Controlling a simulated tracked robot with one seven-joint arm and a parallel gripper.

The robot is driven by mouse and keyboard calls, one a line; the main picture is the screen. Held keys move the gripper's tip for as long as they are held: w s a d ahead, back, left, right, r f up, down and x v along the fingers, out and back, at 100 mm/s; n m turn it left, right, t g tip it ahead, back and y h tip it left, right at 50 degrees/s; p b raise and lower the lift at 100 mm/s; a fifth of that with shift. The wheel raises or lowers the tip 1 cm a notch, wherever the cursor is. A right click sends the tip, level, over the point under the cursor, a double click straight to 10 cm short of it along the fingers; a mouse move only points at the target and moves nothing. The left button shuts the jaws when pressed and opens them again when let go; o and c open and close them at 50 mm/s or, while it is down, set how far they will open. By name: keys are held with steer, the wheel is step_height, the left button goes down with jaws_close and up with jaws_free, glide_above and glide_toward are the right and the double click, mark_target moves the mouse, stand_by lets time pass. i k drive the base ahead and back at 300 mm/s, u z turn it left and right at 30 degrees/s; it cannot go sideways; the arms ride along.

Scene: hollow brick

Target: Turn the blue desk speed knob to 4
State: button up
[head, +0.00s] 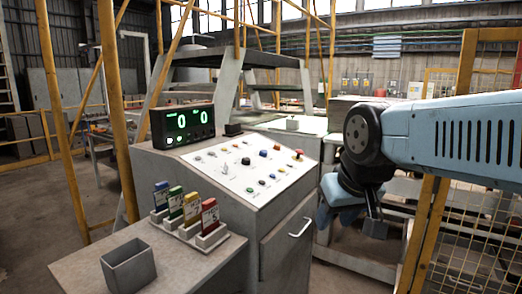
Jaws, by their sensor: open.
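The control desk (188,166) is grey with a pale sloping panel (222,178) of small buttons and knobs. A black display (183,125) on the desk shows green zeros. My gripper (374,227) hangs at the right of the desk, apart from the panel and pointing down. It is open, and its fingers are only partly visible.
A rack of blue, green, yellow and red tags (187,214) and an empty grey bin (129,266) stand on the lower shelf at front left. A red mushroom button (298,154) is at the panel's right. Yellow frame posts (117,110) stand around the desk.

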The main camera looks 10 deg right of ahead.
mark_target(263, 152)
steer(key=z, duration=0.05)
steer(key=i, duration=1)
steer(key=u, duration=0.05)
